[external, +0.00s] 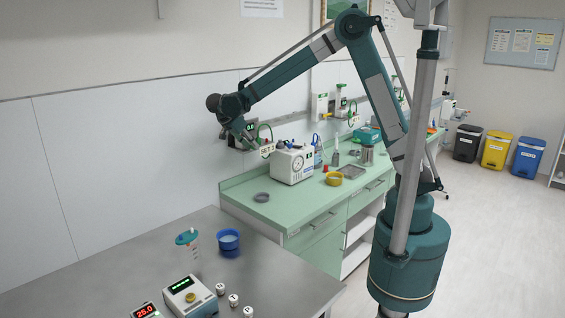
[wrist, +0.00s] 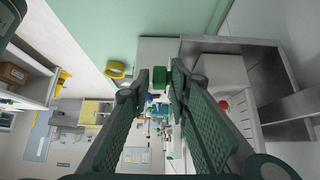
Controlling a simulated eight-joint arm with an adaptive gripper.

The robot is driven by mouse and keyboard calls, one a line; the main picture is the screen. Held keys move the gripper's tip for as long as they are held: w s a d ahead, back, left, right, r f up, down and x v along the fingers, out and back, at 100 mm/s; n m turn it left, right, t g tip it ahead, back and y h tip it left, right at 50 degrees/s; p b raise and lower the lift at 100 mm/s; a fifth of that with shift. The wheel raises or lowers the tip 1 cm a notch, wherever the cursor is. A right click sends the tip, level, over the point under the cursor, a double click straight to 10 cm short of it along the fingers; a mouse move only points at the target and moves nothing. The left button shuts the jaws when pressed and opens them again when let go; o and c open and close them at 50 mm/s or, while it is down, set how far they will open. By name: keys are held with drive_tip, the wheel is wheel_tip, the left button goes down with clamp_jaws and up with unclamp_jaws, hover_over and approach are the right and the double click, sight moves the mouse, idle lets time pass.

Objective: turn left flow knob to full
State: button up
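A green knob (wrist: 159,76) shows in the wrist view between and just beyond my fingertips; I cannot tell whether either finger touches it. My gripper (wrist: 153,85) is open, with a clear gap between its two ridged fingers. In the external view my gripper (external: 248,138) is at the leftmost wall outlet (external: 236,143), above the left end of the green counter. The knob there is hidden behind my gripper and arm. The knob's setting cannot be read.
A white suction unit with a gauge (external: 293,164) stands below and right of my gripper. Another wall flow unit (external: 341,100) is farther right. The green counter (external: 285,206) holds a yellow bowl (external: 334,179) and a grey dish (external: 261,197). A steel table (external: 130,262) stands in front.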

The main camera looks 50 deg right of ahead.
drive_tip(key=shift+o, duration=1)
drive_tip(key=shift+s, duration=0.25)
drive_tip(key=shift+w, duration=0.2)
drive_tip(key=shift+r, duration=0.1)
drive_tip(key=shift+a+r, duration=0.1)
drive_tip(key=v, duration=1.1)
drive_tip(key=shift+a+r, duration=0.2)
drive_tip(key=shift+d, duration=0.1)
